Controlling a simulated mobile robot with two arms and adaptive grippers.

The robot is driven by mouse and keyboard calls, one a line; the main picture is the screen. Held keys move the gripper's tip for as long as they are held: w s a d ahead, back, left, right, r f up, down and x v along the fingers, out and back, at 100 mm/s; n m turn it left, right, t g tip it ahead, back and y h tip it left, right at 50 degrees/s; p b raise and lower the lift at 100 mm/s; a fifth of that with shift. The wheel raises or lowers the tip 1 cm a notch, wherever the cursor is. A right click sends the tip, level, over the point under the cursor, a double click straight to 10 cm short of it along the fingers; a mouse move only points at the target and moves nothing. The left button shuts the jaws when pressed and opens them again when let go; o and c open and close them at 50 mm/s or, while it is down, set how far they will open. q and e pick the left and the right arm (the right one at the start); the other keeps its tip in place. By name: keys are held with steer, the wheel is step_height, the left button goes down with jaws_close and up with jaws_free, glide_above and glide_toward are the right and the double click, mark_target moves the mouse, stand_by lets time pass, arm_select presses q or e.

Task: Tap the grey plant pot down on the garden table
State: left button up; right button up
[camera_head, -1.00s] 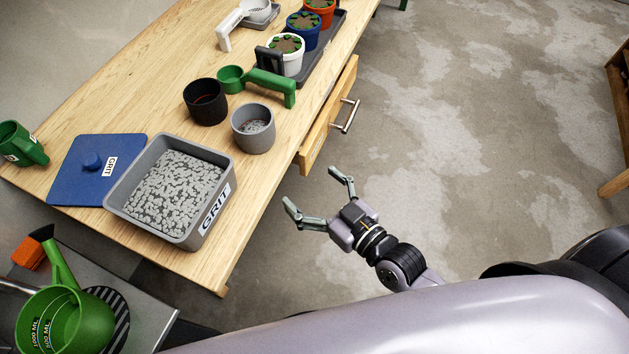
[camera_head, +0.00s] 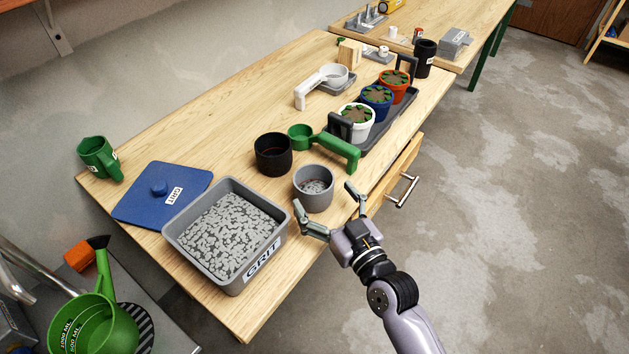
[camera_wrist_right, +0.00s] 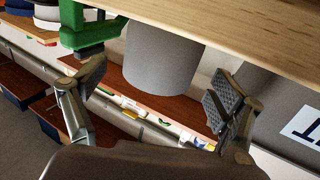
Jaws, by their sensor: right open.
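The grey plant pot (camera_head: 313,198) stands upright on the wooden garden table (camera_head: 120,210), near its front edge, with grey grit inside. My right gripper (camera_head: 325,199) is open and empty at the table's front edge, its fingertips pointing toward the pot. In the right wrist view the pot (camera_wrist_right: 160,58) shows ahead, centred between the two spread fingers of the right gripper (camera_wrist_right: 160,80). The fingers are not closed on it. My left gripper is not in view.
A grey grit tray (camera_head: 190,250) stands left of the pot, with a blue lid (camera_head: 140,205) behind. A black pot (camera_head: 272,155) and green scoop (camera_head: 340,150) stand close behind. A drawer (camera_head: 400,165) juts out at the right. A dark tray (camera_head: 385,135) holds planted pots.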

mark_target(306, 173)
steer(key=shift+x, duration=2.4)
steer(key=shift+c, duration=0.5)
steer(key=c, duration=1.3)
steer(key=shift+o, duration=0.2)
steer(key=shift+r, duration=1.1)
steer(key=shift+f, duration=1.1)
steer(key=shift+r, duration=0.1)
steer(key=shift+f, duration=0.2)
steer(key=shift+r, duration=0.1)
